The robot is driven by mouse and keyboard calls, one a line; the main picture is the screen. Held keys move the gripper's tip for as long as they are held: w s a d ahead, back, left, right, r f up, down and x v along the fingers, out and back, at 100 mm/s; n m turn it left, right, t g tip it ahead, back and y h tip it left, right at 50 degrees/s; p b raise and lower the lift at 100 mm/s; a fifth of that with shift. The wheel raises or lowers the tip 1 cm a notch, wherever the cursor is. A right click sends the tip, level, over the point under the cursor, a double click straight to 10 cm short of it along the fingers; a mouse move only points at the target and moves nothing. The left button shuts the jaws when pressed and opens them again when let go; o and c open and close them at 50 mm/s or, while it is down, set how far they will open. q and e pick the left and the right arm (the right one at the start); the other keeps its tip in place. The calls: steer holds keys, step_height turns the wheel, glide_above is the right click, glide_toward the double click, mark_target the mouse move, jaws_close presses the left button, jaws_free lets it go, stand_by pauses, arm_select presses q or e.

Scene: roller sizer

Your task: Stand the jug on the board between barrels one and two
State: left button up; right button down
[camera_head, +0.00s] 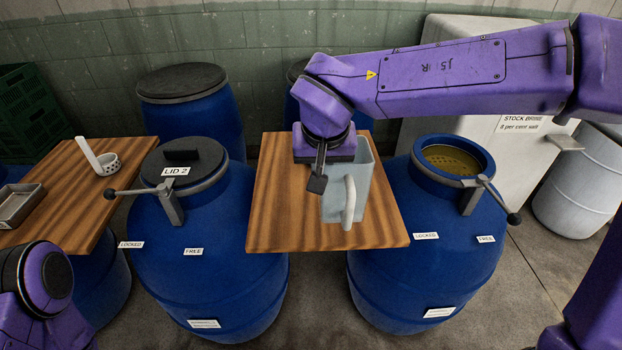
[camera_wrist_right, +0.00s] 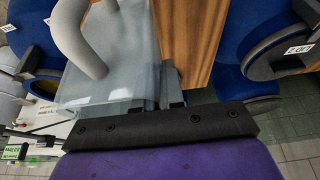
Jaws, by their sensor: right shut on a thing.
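The pale grey, see-through jug (camera_head: 362,186) is over the wooden board (camera_head: 275,220) that spans the two front barrels; its handle points toward me. I cannot tell whether its base touches the board. My right gripper (camera_head: 319,176) is shut on the jug's wall on its left side. In the right wrist view the jug (camera_wrist_right: 125,60) is beside my right gripper's fingers (camera_wrist_right: 171,92). The left barrel (camera_head: 210,235) has a dark lid marked LID 2 (camera_head: 190,160). The right barrel (camera_head: 425,255) is open with yellowish liquid inside. My left gripper is out of frame.
Another board (camera_head: 70,195) at the left holds a white-handled strainer cup (camera_head: 104,161) and a metal tray (camera_head: 20,205). Lever handles stick out from both front barrels. More barrels (camera_head: 190,105) stand behind. A stock brine tank (camera_head: 470,120) stands at the back right.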

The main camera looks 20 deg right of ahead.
steer(key=w+a+f+p, duration=0.1)
steer(key=w+a+f, duration=0.2)
steer(key=w+f, duration=0.8)
steer(key=shift+w+f, duration=0.15)
steer(key=shift+f, duration=0.35)
steer(key=shift+d+f, duration=0.1)
steer(key=c, duration=1.2)
jaws_free()
steer(key=shift+f, duration=0.1)
steer(key=shift+c, duration=0.2)
steer(key=v, duration=1.2)
